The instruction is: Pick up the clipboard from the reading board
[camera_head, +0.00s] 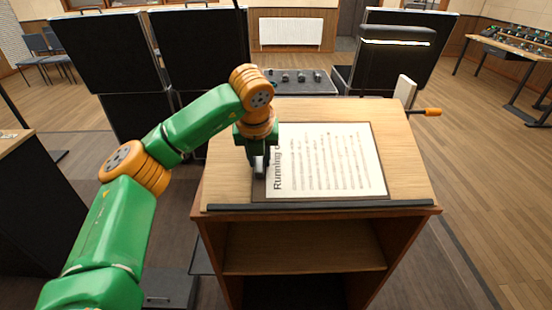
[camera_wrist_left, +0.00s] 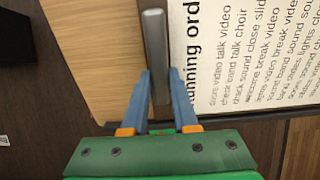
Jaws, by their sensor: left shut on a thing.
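The clipboard (camera_head: 330,160) lies on the sloped wooden reading board (camera_head: 226,186), with a printed white sheet on a dark backing. Its metal clip (camera_wrist_left: 154,40) runs along the sheet's left side, by the heading. My left gripper (camera_head: 259,165) is over the clipboard's left edge. In the left wrist view its two blue fingers (camera_wrist_left: 160,76) are on either side of the clip, shut on it. The gripper hides part of the clip and the left margin in the head view. My right gripper is in neither view.
A dark ledge (camera_head: 320,206) runs along the reading board's lower edge. An orange-tipped lamp handle (camera_head: 432,112) juts out at its right. Black flight cases (camera_head: 110,50) and a knobbed panel (camera_head: 298,78) stand behind. Open floor lies to the right.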

